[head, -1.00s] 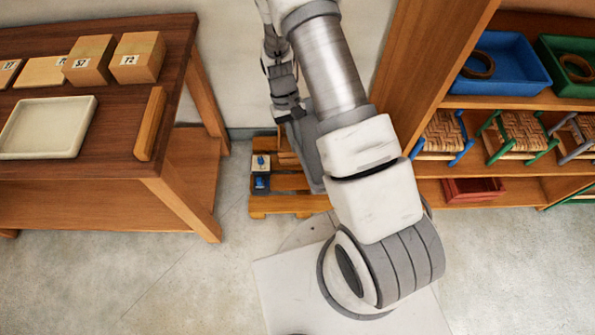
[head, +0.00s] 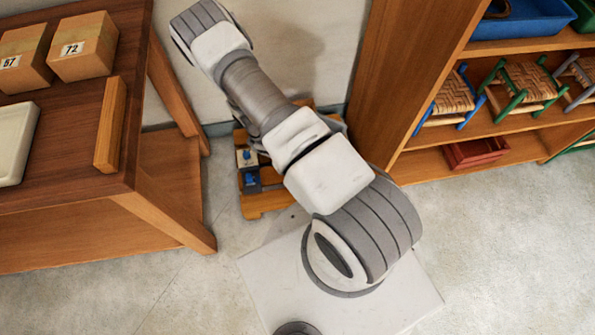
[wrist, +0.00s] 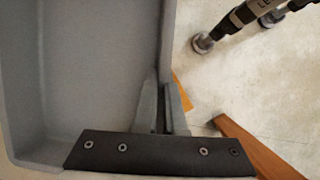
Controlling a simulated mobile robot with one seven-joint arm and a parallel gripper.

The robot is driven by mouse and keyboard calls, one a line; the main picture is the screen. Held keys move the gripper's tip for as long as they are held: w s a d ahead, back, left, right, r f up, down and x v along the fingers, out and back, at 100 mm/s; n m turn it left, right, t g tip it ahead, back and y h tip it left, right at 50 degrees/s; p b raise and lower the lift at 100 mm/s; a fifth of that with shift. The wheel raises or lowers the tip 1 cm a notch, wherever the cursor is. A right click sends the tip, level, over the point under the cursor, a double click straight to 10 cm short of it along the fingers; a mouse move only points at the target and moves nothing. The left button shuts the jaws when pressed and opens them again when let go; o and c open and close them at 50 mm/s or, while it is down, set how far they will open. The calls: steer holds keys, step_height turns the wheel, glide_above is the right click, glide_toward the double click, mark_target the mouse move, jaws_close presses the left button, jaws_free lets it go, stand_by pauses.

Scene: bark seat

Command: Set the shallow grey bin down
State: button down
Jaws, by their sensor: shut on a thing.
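The shallow grey bin (wrist: 95,70) fills the left side of the wrist view, with its smooth inside and raised walls showing. My gripper (wrist: 164,95) is shut on the bin's right wall, with the fingers on either side of the rim. In the head view neither the bin nor my gripper shows; my arm reaches up and left.
A wooden table (head: 75,190) at left bears numbered boxes (head: 85,47), a pale tray (head: 12,140) and a wooden block (head: 110,125). A low wooden platform (head: 265,200) stands behind my arm. A shelf (head: 420,160) at right holds woven stools (head: 525,85) and a red crate (head: 475,152).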

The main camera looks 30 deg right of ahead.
steer(key=s+d+f+n+t+b, duration=0.1)
steer(key=f+b, duration=0.3)
steer(key=f, duration=0.5)
steer(key=s+d+f+n+b, duration=0.1)
steer(key=f+n+b, duration=0.2)
steer(key=f, duration=0.7)
steer(key=s+d+f+n+t+h+b, duration=0.1)
steer(key=f+n+b, duration=0.2)
steer(key=f, duration=0.6)
steer(key=shift+d+f+t+b, duration=0.2)
steer(key=shift+t+b, duration=0.1)
steer(key=shift+b, duration=0.5)
steer(key=shift+f+b, duration=1.05)
steer(key=shift+f, duration=1.2)
steer(key=c, duration=1)
jaws_free()
